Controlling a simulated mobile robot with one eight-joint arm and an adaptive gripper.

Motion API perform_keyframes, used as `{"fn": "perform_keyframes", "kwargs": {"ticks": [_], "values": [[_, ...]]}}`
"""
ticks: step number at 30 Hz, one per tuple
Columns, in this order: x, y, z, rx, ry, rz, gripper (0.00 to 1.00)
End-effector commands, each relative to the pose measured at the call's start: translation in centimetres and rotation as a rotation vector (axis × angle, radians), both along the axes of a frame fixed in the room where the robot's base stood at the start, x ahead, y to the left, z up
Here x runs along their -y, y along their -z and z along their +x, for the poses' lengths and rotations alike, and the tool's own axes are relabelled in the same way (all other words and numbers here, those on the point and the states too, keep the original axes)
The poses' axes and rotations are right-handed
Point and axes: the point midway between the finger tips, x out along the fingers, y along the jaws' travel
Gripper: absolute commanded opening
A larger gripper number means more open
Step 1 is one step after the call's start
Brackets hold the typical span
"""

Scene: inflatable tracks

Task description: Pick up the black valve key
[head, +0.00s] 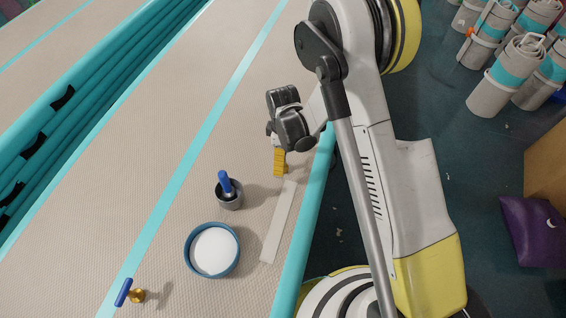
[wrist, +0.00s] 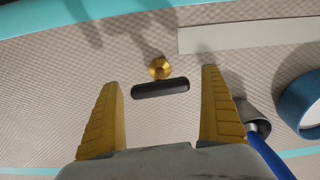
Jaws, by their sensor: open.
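The black valve key shows in the wrist view as a dark rounded bar handle (wrist: 160,88) with a brass end (wrist: 160,68) just past it, on the beige woven surface. In the head view I cannot make it out; my gripper seems to hide it. My gripper (wrist: 160,78) is open, its yellow fingers to the left and right of the handle, touching neither side. How far the fingertips are above the surface I cannot tell. In the head view my gripper (head: 281,163) points down near the turquoise edge tube.
A metal cup (head: 230,198) with a blue handle in it and a blue-rimmed bowl (head: 190,248) stand nearby. A pale flat strip (head: 278,223) lies beside them. A blue-handled brass valve key (head: 130,293) is at lower left. The turquoise tube (head: 305,220) borders the surface.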

Motion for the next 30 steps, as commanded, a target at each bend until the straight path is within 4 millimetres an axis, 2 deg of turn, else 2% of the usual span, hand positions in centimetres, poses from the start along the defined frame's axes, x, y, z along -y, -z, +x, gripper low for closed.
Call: {"fn": "perform_keyframes", "kwargs": {"ticks": [1, 2, 3, 7, 19, 23, 27, 30], "values": [[0.0, -0.1, 0.0, 0.000, 0.000, 0.000, 0.93], [0.0, -0.1, 0.0, 0.000, 0.000, 0.000, 0.87], [0.0, -0.1, 0.0, 0.000, 0.000, 0.000, 0.75], [0.0, -0.1, 0.0, 0.000, 0.000, 0.000, 0.36], [0.0, -0.6, 0.0, 0.000, 0.000, 0.000, 0.35], [0.0, -2.1, 0.0, 0.000, 0.000, 0.000, 0.35], [0.0, -4.7, 0.0, 0.001, 0.000, 0.000, 0.35], [2.2, -5.8, -0.6, 0.001, 0.005, 0.000, 0.35]]}}
